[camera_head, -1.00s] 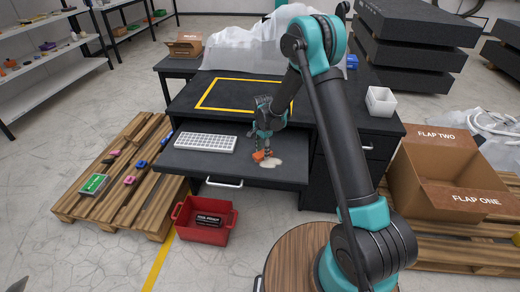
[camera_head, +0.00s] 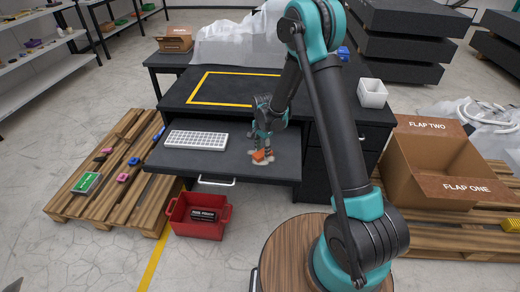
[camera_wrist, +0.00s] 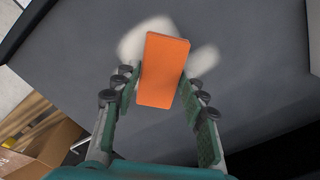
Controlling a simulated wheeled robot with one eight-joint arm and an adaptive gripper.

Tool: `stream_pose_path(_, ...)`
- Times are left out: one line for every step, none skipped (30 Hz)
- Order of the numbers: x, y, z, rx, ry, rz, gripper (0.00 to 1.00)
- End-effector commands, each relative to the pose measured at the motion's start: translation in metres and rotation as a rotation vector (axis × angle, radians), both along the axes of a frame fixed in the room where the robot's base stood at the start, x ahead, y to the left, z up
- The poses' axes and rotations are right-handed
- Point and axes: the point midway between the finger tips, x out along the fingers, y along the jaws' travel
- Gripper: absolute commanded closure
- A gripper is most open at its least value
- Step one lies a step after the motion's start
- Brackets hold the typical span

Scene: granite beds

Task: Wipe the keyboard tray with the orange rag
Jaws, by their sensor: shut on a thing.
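The dark keyboard tray (camera_head: 215,162) is pulled out from under the desk. The orange rag (camera_head: 259,156) is a small block-like piece at the tray's right part; it also shows in the wrist view (camera_wrist: 162,72). My gripper (camera_head: 262,149) is shut on the rag, with a finger on each side of it in the wrist view (camera_wrist: 160,90). A pale whitish patch (camera_wrist: 204,60) on the tray shows on both sides of the rag, which hides its middle. I cannot tell whether the rag touches the tray.
A white keyboard (camera_head: 196,139) lies on the tray's left part. A red bin (camera_head: 196,218) stands on the floor below the tray. A pallet (camera_head: 108,180) is at left, an open cardboard box (camera_head: 430,170) at right.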

Motion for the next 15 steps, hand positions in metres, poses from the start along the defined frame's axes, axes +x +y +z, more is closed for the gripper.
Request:
stream_pose_path(-0.003, -0.005, 0.0, -0.004, 0.001, -0.002, 0.92)
stream_pose_path(-0.005, -0.006, 0.0, -0.004, 0.001, -0.002, 0.92)
stream_pose_path(-0.007, -0.009, 0.0, -0.004, 0.001, -0.002, 0.92)
stream_pose_path(-0.009, -0.01, 0.0, -0.002, 0.001, -0.001, 0.92)
stream_pose_path(-0.011, -0.012, 0.0, -0.002, 0.001, -0.001, 0.92)
stream_pose_path(-0.013, -0.013, 0.0, -0.002, 0.001, -0.001, 0.92)
stream_pose_path(-0.014, -0.014, 0.001, -0.002, 0.001, 0.0, 0.92)
stream_pose_path(-0.015, -0.015, 0.001, -0.002, 0.001, 0.0, 0.92)
stream_pose_path(-0.016, -0.015, 0.001, -0.002, 0.001, 0.0, 0.92)
stream_pose_path(-0.016, -0.015, 0.001, -0.001, 0.0, 0.0, 0.92)
stream_pose_path(-0.015, -0.015, 0.001, -0.001, 0.0, 0.001, 0.92)
stream_pose_path(-0.014, -0.014, 0.001, -0.001, 0.0, 0.001, 0.92)
stream_pose_path(-0.014, -0.013, 0.001, -0.001, 0.001, 0.001, 0.92)
stream_pose_path(-0.013, -0.012, 0.001, -0.001, 0.001, 0.001, 0.92)
stream_pose_path(-0.011, -0.01, 0.0, -0.001, 0.001, 0.001, 0.92)
